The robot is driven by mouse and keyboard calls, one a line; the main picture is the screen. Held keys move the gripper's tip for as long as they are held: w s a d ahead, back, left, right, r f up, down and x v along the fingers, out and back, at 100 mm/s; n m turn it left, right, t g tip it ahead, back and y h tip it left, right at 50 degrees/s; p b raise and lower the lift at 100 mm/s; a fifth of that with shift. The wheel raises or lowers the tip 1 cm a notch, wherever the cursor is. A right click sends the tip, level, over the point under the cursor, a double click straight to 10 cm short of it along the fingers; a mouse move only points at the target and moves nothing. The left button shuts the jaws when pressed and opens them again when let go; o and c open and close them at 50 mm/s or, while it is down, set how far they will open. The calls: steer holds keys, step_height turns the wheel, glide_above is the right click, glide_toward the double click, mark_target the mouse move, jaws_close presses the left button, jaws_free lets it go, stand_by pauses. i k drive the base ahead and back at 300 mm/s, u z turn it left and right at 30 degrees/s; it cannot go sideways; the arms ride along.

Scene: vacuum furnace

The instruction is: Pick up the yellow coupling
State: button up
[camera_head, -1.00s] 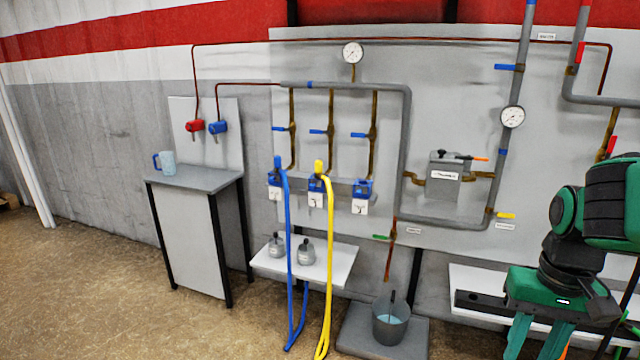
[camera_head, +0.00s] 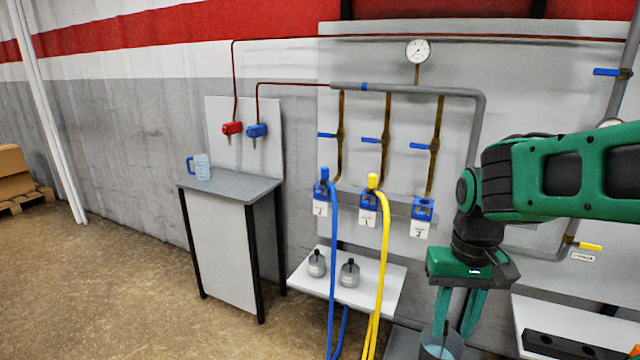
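The yellow coupling (camera_head: 372,181) sits at the top of the yellow hose (camera_head: 384,260), at the middle one of the blue wall fittings. It stands upright above a white numbered tag. My gripper (camera_head: 456,328) is to the right of the coupling and lower in the picture, pointing down. Its two green fingers are apart with nothing seen between them but the background. The fingertips overlap the grey bucket (camera_head: 440,350) in the picture.
A blue coupling (camera_head: 324,173) with a blue hose is just left of the yellow one. A white shelf (camera_head: 300,282) with two grey canisters is below. A table (camera_head: 232,186) with a blue-handled jug (camera_head: 201,168) stands left. Open floor lies at lower left.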

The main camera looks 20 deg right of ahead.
mark_target(372, 189)
steer(key=z, duration=0.15)
steer(key=i, duration=1.35)
steer(key=z, duration=0.6)
steer(key=i, duration=0.35)
steer(key=z, duration=0.3)
